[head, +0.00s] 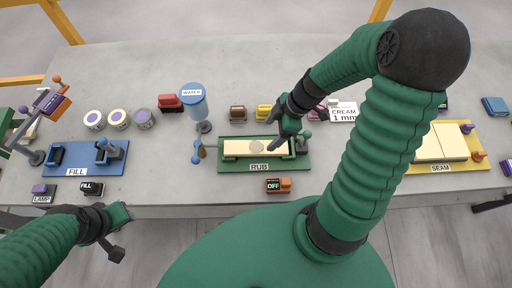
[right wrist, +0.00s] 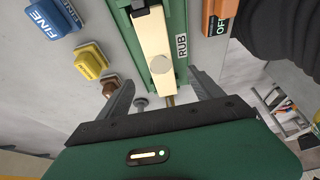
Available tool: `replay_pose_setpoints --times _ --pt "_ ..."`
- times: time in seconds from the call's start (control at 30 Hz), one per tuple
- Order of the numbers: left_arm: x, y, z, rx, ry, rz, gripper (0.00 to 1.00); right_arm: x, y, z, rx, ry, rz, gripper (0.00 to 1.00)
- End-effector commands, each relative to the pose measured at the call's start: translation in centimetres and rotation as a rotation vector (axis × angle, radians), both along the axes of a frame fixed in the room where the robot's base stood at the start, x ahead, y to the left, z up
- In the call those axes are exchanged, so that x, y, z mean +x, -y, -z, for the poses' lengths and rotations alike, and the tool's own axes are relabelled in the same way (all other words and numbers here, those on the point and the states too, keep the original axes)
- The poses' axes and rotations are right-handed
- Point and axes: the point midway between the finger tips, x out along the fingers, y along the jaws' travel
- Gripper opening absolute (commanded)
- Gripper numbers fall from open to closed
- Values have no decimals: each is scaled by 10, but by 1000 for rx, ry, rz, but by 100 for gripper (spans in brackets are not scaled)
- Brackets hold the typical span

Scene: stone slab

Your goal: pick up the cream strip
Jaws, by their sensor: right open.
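A pale cream strip (head: 243,147) lies in the green holder marked RUB (head: 225,167), with a round greyish disc or spot (head: 257,146) on it. The strip (right wrist: 151,30) and the disc (right wrist: 160,64) also show in the right wrist view. My right gripper (head: 285,143) is open and empty over the right part of the strip. In the right wrist view its two fingers (right wrist: 160,92) stand apart on either side of the holder's near end. My left gripper (head: 119,232) is at the slab's front edge, far left of the strip; its jaw opening is unclear.
A CREAM 1 mm label (head: 344,111) stands behind my right arm. Right is a yellow SEAM board (head: 480,166) with cream plates; left, a WATER container (head: 194,102).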

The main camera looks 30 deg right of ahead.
Motion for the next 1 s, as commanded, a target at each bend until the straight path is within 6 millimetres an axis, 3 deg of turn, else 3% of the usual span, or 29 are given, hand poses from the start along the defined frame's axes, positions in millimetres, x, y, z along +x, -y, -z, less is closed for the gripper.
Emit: replay_pose_setpoints --times 0.1,0.37,0.53,0.8,1.0 --pt "0 0 2 0 0 0 36 5 -11 27 4 -4 -3 75" --pt "0 0 -1 0 0 0 36 12 -23 55 2 -4 -2 75" --pt "0 0 -4 0 0 0 36 20 -35 83 2 -3 -1 75" --pt "0 0 -4 0 0 0 36 22 -36 91 -3 1 0 75" --pt "0 0 -4 0 0 0 36 22 -36 91 -2 0 0 52"
